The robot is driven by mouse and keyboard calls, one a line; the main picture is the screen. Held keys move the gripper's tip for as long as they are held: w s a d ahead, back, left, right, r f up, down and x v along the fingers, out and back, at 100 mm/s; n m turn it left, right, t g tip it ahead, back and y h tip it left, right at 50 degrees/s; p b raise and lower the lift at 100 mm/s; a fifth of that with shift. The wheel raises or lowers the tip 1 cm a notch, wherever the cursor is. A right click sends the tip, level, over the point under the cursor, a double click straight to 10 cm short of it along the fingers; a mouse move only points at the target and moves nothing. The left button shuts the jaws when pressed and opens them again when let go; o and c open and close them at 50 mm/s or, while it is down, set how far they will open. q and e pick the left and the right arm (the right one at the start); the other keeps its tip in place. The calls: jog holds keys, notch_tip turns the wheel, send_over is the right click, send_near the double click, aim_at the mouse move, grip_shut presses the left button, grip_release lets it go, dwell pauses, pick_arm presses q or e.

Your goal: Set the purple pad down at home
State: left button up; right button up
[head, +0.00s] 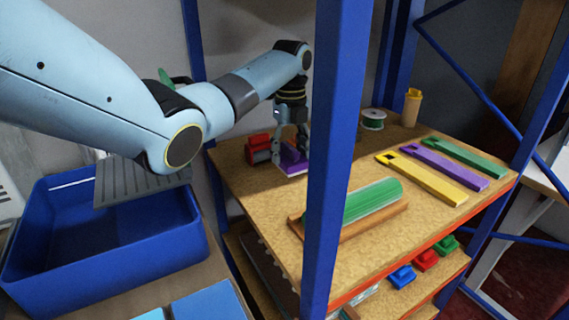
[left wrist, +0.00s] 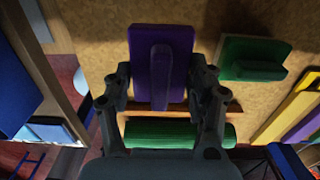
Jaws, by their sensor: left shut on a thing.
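The purple pad (head: 292,161) is at the back left of the upper shelf board (head: 238,180), under my left gripper (head: 290,133). In the left wrist view the pad (left wrist: 145,45) is a flat purple rectangle with a raised grip bar along its middle. My left gripper (left wrist: 160,88) is shut on it, with a finger on each side. The pad is at or just above the board; I cannot tell whether it touches. No marked home spot is clear to me. My right gripper is not in view.
A red block (head: 258,147) stands close left of the pad. A green pad (left wrist: 252,58) lies right of it in the wrist view. A green roll (head: 372,202) lies in front. A blue post (head: 335,160) crosses the head view. A blue bin (head: 105,255) stands left.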

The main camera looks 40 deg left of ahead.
aim_at(284, 171)
pick_arm(q)
jog(key=shift+s+a+f, duration=0.1)
jog(key=shift+s+f, duration=0.15)
jog(key=shift+s, duration=0.3)
jog(key=shift+s+f, duration=0.2)
jog(key=shift+s, duration=0.3)
jog(key=shift+f, duration=2.15)
jog(key=o, duration=1)
notch_tip(284, 171, up, 12)
jog(key=shift+r, duration=0.1)
